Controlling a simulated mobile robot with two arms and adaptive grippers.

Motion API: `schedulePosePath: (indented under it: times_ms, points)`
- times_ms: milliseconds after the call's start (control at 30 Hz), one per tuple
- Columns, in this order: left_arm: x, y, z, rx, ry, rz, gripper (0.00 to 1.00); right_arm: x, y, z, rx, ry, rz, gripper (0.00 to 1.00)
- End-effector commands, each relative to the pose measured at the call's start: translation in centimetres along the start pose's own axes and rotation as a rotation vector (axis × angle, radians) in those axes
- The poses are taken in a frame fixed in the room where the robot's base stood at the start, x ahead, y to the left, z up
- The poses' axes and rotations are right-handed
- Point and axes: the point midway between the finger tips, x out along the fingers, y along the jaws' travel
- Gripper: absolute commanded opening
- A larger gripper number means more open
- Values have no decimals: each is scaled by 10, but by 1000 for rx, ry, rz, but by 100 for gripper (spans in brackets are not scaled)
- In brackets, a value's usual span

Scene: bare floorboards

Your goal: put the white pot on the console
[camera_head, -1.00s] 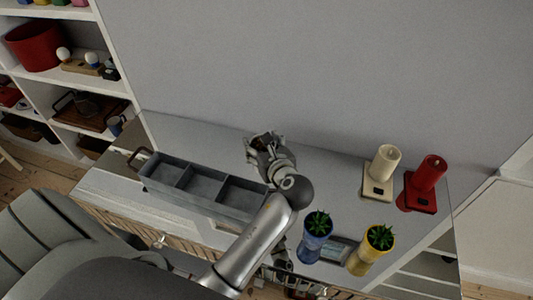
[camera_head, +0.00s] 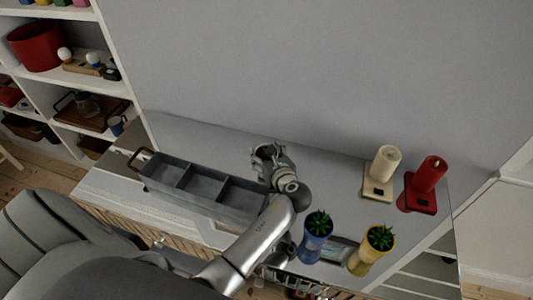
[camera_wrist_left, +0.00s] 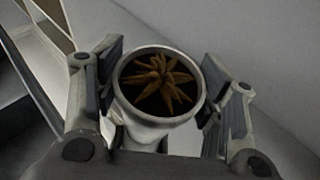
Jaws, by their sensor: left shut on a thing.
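My left gripper (camera_head: 266,154) is over the back middle of the console (camera_head: 330,180), close to the wall. In the left wrist view, the white pot (camera_wrist_left: 150,132) stands between the two fingers of the left gripper (camera_wrist_left: 160,95), which are shut on it. A brown, spiky plant (camera_wrist_left: 160,80) in dark soil fills the pot's round mouth. In the head view the gripper mostly hides the pot, and I cannot tell whether its base touches the console top. My right gripper is not in view.
A grey divided tray (camera_head: 205,187) is left of the gripper. A blue pot (camera_head: 312,247) and yellow pot (camera_head: 362,260) with green plants stand at the front right. A cream candle (camera_head: 386,160) and red candle (camera_head: 430,174) stand at the right. Clear console lies between gripper and candles.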

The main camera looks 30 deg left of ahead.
Motion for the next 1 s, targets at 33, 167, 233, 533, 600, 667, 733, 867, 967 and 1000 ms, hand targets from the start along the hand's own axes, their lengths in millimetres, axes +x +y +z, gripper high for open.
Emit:
schedulePosePath:
  times_ms: [33,167,233,533,600,667,733,867,967,1000]
  points:
    - [0,0,0,0,-2,0,30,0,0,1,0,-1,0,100]
    - [1,0,-2,0,0,0,71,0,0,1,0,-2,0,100]
    - [1,0,-2,0,0,0,80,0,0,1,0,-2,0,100]
    - [1,0,-2,0,1,0,85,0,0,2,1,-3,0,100]
    - [0,0,-2,0,1,0,85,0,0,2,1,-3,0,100]
    - [0,0,0,-1,1,0,85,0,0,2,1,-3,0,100]
    - [-6,0,2,1,2,0,85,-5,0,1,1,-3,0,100]
    - [-22,0,4,1,4,0,85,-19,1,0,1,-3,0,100]
    - [-41,0,5,1,4,-1,85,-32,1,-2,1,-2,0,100]
    - [-49,0,5,3,4,-1,85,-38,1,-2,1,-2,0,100]
